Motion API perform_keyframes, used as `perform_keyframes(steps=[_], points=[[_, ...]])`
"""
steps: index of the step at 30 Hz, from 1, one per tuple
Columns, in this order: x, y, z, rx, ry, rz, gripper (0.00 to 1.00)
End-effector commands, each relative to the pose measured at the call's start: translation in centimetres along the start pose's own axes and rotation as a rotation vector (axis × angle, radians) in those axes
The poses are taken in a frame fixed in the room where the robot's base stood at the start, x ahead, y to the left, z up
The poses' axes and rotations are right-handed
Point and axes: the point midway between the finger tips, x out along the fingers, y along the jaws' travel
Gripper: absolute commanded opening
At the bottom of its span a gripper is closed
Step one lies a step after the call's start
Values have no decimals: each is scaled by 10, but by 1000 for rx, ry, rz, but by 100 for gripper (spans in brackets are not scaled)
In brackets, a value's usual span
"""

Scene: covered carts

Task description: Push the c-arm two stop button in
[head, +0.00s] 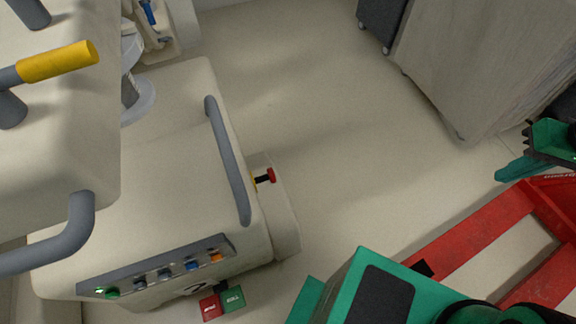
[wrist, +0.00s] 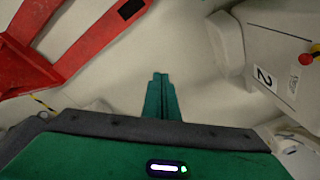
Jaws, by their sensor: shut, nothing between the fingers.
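The c-arm two cart is the pale body at left in the head view (head: 130,190); in the wrist view its "2" label (wrist: 263,77) shows on the right. Its stop button, a red knob (head: 271,175) on a yellow base, sticks out from the cart's right side. The button also shows at the wrist view's right edge (wrist: 306,59). My green gripper (head: 499,176) is at the head view's right edge, well apart from the button, pointing left. In the wrist view its fingers (wrist: 160,78) are shut together and empty, with floor beyond them. Nothing touches the button.
A red fork-like frame (head: 455,235) lies low at right, below my gripper. A grey covered cart (head: 480,65) stands at upper right. A grey handle rail (head: 228,160) runs beside the button. Open floor (head: 350,140) lies between.

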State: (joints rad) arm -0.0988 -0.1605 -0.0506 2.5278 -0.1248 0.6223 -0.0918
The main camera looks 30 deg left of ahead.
Motion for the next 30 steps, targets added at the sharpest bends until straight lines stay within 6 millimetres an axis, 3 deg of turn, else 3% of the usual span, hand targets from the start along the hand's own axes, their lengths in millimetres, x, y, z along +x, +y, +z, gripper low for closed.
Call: perform_keyframes(steps=[3, 8, 12, 18, 24, 30], points=[[28, -56, -21, -163, 17, -76, 0], [59, -138, -33, -352, 46, -196, 0], [81, -213, -28, -492, 66, -318, 0], [100, -300, -3, -626, 81, -476, 0], [106, -344, 14, -679, 89, -563, 0], [106, -352, 18, -688, 91, -580, 0]])
